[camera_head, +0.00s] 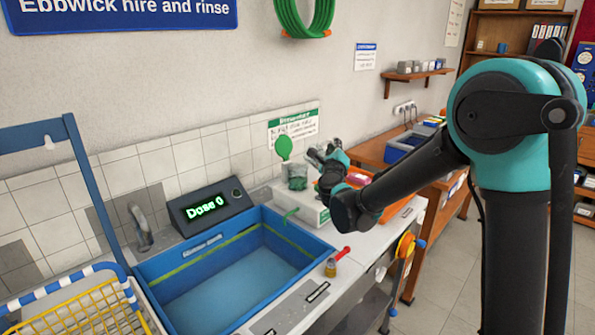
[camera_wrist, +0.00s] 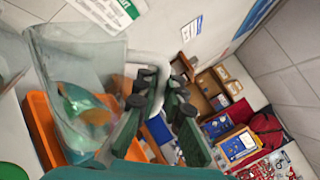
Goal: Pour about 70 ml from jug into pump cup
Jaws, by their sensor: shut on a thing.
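The clear jug (camera_wrist: 85,85) fills the left of the wrist view, with greenish liquid low inside. My gripper (camera_wrist: 158,95) is shut on its pale handle (camera_wrist: 155,62). In the head view my gripper (camera_head: 326,160) is above the white pump box (camera_head: 312,212), just right of a clear vessel (camera_head: 296,172). I cannot tell there whether that vessel is the jug, the pump cup or both overlapping. Another clear vessel, possibly the pump cup (camera_wrist: 10,62), is cut off at the wrist view's left edge. A green disc (camera_head: 284,147) stands above the vessel.
A blue sink (camera_head: 150,270) lies left of the pump box, with a display (camera_head: 208,206) reading "Dose 0" behind it. An orange tray (camera_wrist: 42,125) is behind the jug. A yellow basket (camera_head: 85,308) is at lower left.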

